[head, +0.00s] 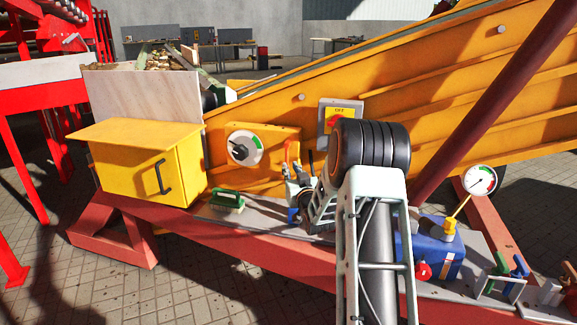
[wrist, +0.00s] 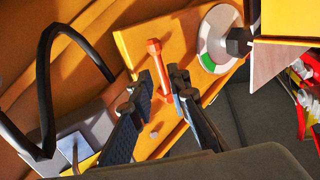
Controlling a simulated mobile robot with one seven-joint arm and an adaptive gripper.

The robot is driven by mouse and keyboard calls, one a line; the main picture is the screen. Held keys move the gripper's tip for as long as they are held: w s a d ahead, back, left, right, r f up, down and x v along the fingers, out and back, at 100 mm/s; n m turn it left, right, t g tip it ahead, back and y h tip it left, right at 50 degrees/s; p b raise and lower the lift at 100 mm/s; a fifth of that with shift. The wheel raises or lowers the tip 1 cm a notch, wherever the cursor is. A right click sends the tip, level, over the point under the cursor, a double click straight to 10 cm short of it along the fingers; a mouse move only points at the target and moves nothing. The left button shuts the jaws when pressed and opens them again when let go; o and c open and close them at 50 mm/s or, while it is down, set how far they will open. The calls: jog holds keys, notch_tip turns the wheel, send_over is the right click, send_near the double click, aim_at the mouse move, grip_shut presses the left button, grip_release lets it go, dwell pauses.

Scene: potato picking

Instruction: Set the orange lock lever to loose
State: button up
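The orange lock lever (head: 292,153) stands against the yellow-orange panel, right of the round dial, in the head view. I cannot tell whether a finger touches the lever. In the head view my gripper (head: 297,182) is just below the lever, partly hidden by my arm.
The dial (head: 244,148) with a green arc and dark knob is left of the lever. An OFF switch box (head: 339,115) is to the right. A blue box (head: 437,248) stands right, near a gauge (head: 480,180).

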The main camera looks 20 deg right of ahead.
aim_at(287, 161)
jog(key=shift+w+d+b, duration=0.2)
jog(key=shift+w, duration=1)
jog(key=shift+w+d+b, duration=0.15)
jog(key=shift+w, duration=1.05)
grip_shut()
